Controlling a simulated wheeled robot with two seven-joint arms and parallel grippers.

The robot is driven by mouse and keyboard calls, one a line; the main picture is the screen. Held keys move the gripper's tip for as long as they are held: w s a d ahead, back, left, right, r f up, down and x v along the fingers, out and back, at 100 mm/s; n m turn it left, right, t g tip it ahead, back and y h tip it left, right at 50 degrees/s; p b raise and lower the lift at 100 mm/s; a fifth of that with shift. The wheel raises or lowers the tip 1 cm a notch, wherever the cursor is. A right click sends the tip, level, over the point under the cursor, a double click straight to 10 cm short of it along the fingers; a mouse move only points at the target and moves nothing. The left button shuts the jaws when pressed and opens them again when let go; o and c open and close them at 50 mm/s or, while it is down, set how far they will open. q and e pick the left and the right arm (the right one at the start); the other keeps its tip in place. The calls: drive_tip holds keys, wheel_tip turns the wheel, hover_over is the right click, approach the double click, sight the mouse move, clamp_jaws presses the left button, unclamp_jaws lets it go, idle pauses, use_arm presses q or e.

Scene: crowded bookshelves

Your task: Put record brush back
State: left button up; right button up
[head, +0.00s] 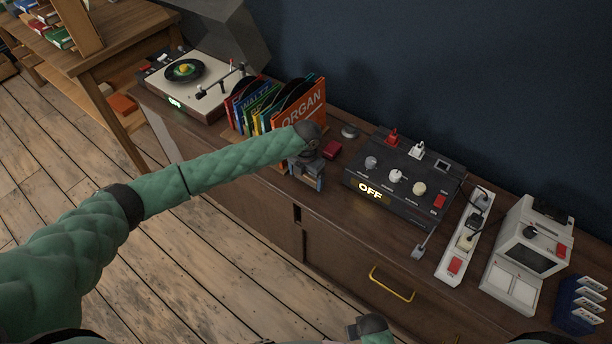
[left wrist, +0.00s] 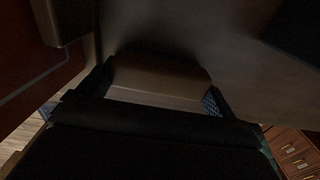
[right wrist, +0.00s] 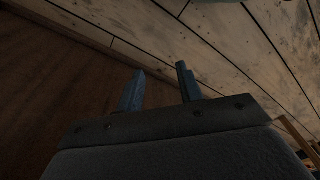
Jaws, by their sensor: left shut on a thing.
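My left gripper (head: 307,178) points down at the cabinet top, just right of the record rack. It is shut on a brown block, which I take to be the record brush (left wrist: 160,76), seen between the fingers in the dark left wrist view. In the head view the gripper and arm hide most of the brush. I cannot tell whether it touches the cabinet top. A small red block (head: 332,149) lies just behind the gripper. My right gripper (right wrist: 160,82) is open and empty, low by the cabinet front.
The record rack (head: 305,103) stands close left of the left gripper; the turntable (head: 195,88) is farther left. A black mixer marked OFF (head: 400,180), a power strip (head: 463,235) and a white machine (head: 525,250) stand right. A silver disc (head: 349,131) lies behind.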

use_arm(q)
drive_tip(key=o, duration=0.6)
drive_tip(key=shift+f, duration=0.1)
drive_tip(key=shift+r, duration=0.45)
wheel_tip(320, 180, up, 10)
drive_tip(key=b, duration=0.3)
drive_tip(key=shift+r+b, duration=0.15)
drive_tip(key=shift+b, duration=0.15)
drive_tip(key=shift+r, duration=0.55)
use_arm(e)
drive_tip(key=w+a+r, duration=0.2)
drive_tip(key=w+r, duration=0.1)
drive_tip(key=r, duration=1.1)
drive_tip(key=shift+r, duration=0.25)
drive_tip(key=shift+w, duration=0.1)
